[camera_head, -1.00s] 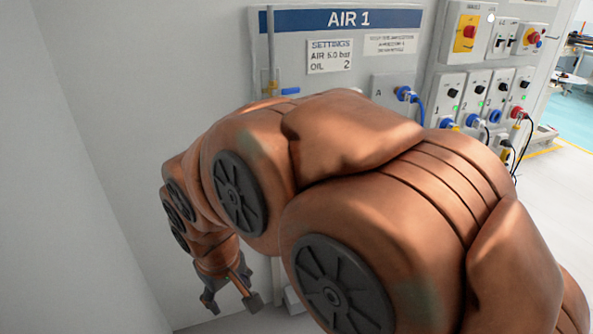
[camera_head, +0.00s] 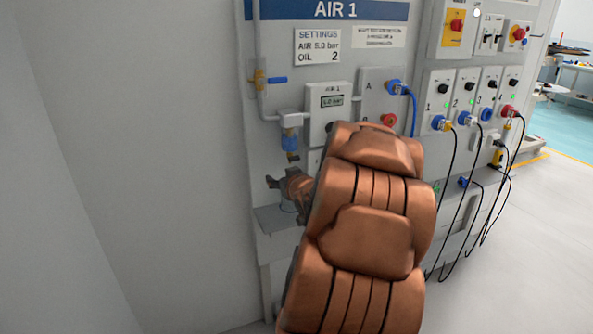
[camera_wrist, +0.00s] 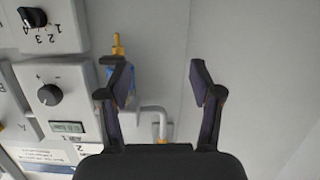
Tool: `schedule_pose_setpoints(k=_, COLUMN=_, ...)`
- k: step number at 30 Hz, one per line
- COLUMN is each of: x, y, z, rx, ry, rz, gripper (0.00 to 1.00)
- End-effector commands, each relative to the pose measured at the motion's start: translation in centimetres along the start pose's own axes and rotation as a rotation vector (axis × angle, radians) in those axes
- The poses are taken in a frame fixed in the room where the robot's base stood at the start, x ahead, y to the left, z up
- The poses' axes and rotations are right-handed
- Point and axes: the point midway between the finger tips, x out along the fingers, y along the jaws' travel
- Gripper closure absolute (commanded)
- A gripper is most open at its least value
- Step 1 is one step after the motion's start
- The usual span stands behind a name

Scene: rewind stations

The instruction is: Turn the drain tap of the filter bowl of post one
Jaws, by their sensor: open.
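The filter bowl (camera_head: 290,139) of the AIR 1 post is blue and transparent and hangs under a white head on the panel. Its small brass drain tap (camera_head: 292,156) is at the bottom. My gripper (camera_head: 269,189) is a little below and left of the tap, apart from it. In the wrist view, which is upside down, the brass tap (camera_wrist: 118,45) shows just beyond the left fingertip. The bowl there is partly hidden by the left finger. My gripper (camera_wrist: 155,72) is open and empty, with bare grey surface behind the gap.
A shelf (camera_head: 277,220) is just below my gripper. The wall at left is bare. Cables hang at right.

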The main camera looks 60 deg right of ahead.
Motion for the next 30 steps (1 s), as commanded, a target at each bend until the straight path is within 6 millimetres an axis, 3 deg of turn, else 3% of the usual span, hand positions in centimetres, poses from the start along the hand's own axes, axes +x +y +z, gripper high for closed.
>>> schedule_pose_setpoints(k=1, x=0.1, y=1.8, z=0.8, rx=0.017, ry=0.045, rz=0.010, gripper=0.35)
schedule_pose_setpoints(k=3, x=-0.1, y=3.6, z=0.6, rx=0.031, ry=0.113, rz=0.014, gripper=0.35)
schedule_pose_setpoints(k=9, x=-0.9, y=6.6, z=0.2, rx=0.059, ry=0.237, rz=0.016, gripper=0.35)
schedule_pose_setpoints(k=17, x=-0.1, y=7.2, z=-0.5, rx=0.061, ry=0.269, rz=0.013, gripper=0.35)
schedule_pose_setpoints(k=30, x=5.3, y=7.3, z=-1.9, rx=0.060, ry=0.265, rz=0.015, gripper=0.35)
